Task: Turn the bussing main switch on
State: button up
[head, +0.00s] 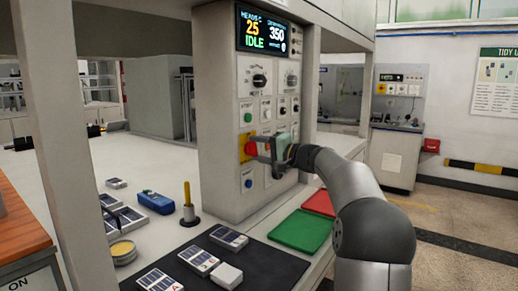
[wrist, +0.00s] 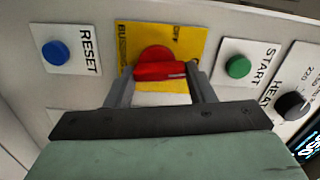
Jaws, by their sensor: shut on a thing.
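The bussing main switch is a red rotary knob on a yellow plate, on the front of the grey control panel in the head view (head: 251,147). In the wrist view its red handle (wrist: 160,71) lies across the picture, and the plate (wrist: 190,42) shows the words OFF and BUSSING, partly hidden. My gripper (head: 256,147) is at the knob, and in the wrist view its two fingers (wrist: 161,80) are shut on the handle's ends.
A blue RESET button (wrist: 56,53) and a green START button (wrist: 238,66) flank the switch closely. A black HEAT knob (wrist: 291,104) is farther right. The display (head: 264,32) reads IDLE. Below lie a green mat (head: 300,231) and a dark mat (head: 275,265) with solar cells.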

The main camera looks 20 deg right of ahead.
jog(key=shift+m, duration=1)
jog(key=o, duration=1)
jog(key=shift+s, duration=0.1)
jog(key=b+v, duration=0.1)
jog(key=v, duration=1.6)
jog(key=shift+s+d, duration=0.1)
jog(key=shift+s, duration=0.05)
jog(key=shift+f, duration=0.1)
